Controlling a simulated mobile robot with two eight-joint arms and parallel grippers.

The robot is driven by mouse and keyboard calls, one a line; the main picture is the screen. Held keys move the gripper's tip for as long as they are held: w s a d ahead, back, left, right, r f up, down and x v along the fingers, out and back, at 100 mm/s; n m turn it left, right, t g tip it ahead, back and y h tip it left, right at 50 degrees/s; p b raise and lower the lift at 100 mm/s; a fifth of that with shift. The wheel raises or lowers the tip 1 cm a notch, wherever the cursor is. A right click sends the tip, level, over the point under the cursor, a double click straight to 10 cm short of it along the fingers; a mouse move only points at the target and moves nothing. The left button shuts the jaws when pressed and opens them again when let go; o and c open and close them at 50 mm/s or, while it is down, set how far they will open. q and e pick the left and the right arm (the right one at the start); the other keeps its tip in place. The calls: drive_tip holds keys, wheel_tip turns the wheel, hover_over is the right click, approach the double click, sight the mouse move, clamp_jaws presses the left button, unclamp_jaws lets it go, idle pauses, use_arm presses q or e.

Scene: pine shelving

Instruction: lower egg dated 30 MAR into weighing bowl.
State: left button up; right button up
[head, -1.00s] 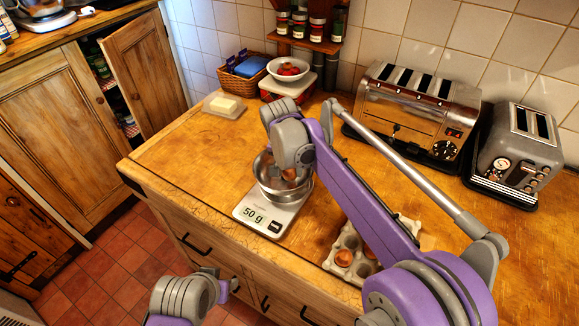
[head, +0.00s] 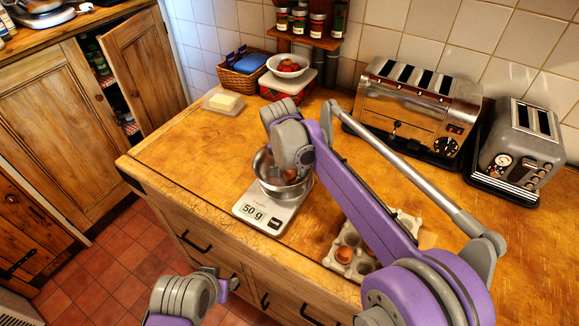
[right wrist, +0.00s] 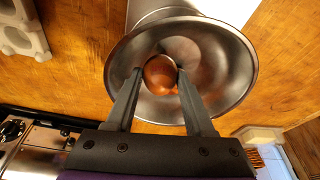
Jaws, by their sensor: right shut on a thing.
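The steel weighing bowl (head: 264,184) stands on a kitchen scale (head: 263,213) reading "50 g" on the wooden counter. It also shows in the right wrist view (right wrist: 228,62). My right gripper (head: 290,172) is at the bowl, and my arm hides part of it in the head view. In the right wrist view it is shut on a brown egg (right wrist: 160,73), with a finger on either side, over the inside of the bowl. I cannot tell whether the egg touches the bottom. No date can be read on it. My left gripper (head: 228,284) is low in front of the counter; its fingers are unclear.
A grey egg carton (head: 349,240) with brown eggs sits right of the scale, partly behind my right arm. Two toasters (head: 417,108) stand at the back right. A butter dish (head: 224,101), a basket (head: 243,80) and a fruit bowl (head: 288,72) are at the back left.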

drive_tip(key=shift+f+b, duration=0.5)
drive_tip(key=shift+f, duration=0.55)
idle(0.4)
drive_tip(key=o, duration=0.8)
drive_tip(key=shift+o, duration=0.2)
drive_tip(key=v, duration=1)
drive_tip(key=shift+r+p, duration=0.35)
drive_tip(key=shift+r, duration=0.1)
